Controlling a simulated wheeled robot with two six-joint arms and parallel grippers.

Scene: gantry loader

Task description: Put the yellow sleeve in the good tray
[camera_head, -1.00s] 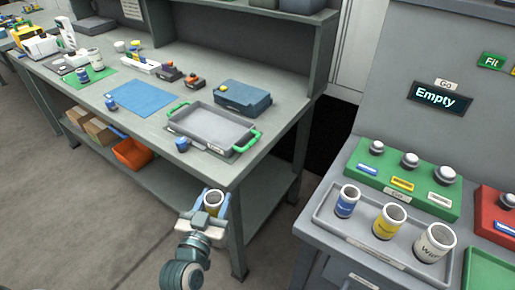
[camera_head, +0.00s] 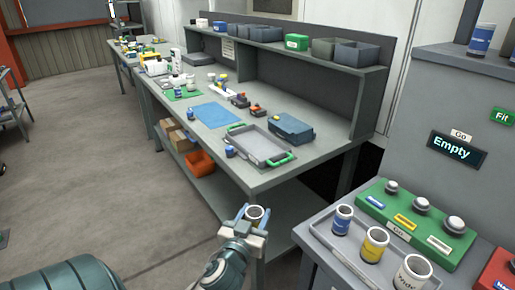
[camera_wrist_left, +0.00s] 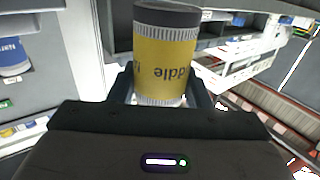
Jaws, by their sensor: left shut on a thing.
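My left gripper (camera_head: 254,213) is shut on a yellow sleeve (camera_wrist_left: 164,55). The wrist view shows its yellow band with upside-down lettering, ribbed pale ends and a dark rim, between the two fingers. In the head view only the sleeve's open top (camera_head: 257,212) shows clearly, in the air in front of the bench. A grey tray with green handles (camera_head: 246,150) lies on the bench's near end, beyond the gripper; it looks empty, and its label is too small to read. My right gripper is out of view.
At right, a grey tray (camera_head: 318,228) holds blue, yellow and white sleeves beside a green gauge block (camera_head: 370,200) with knobs. A blue case (camera_head: 292,128) and small blue item (camera_head: 230,151) flank the green-handled tray. The bench edge lies between gripper and tray.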

